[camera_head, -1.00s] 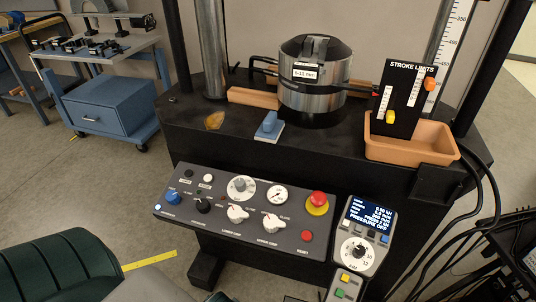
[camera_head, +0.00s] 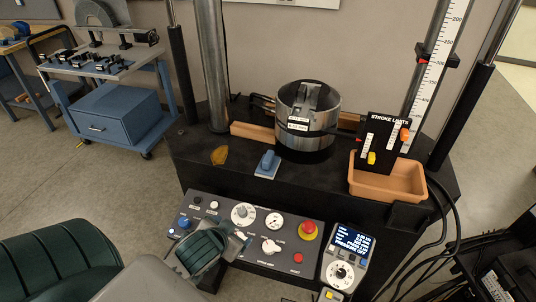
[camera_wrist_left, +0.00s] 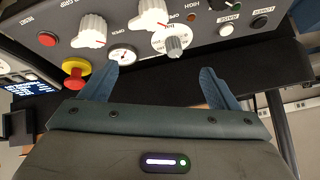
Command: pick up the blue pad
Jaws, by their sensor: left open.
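The blue pad (camera_head: 267,163), a small blue block on a pale flat base, sits on the black machine deck (camera_head: 235,172) in front of the steel cylinder (camera_head: 308,112). My left gripper (camera_head: 232,238) is in the head view over the control panel, nearer to me than the pad and apart from it. In the left wrist view its two blue fingers (camera_wrist_left: 160,83) are spread wide with nothing between them. The pad does not show in the wrist view. My right gripper is not in view.
The sloped control panel (camera_head: 202,204) has knobs and a red stop button (camera_head: 309,230). A tan tray (camera_head: 385,187) and the stroke limits plate (camera_head: 383,138) stand right of the pad. A wooden bar (camera_head: 252,132) lies behind it, a yellowish piece (camera_head: 219,156) left. Bare deck surrounds the pad.

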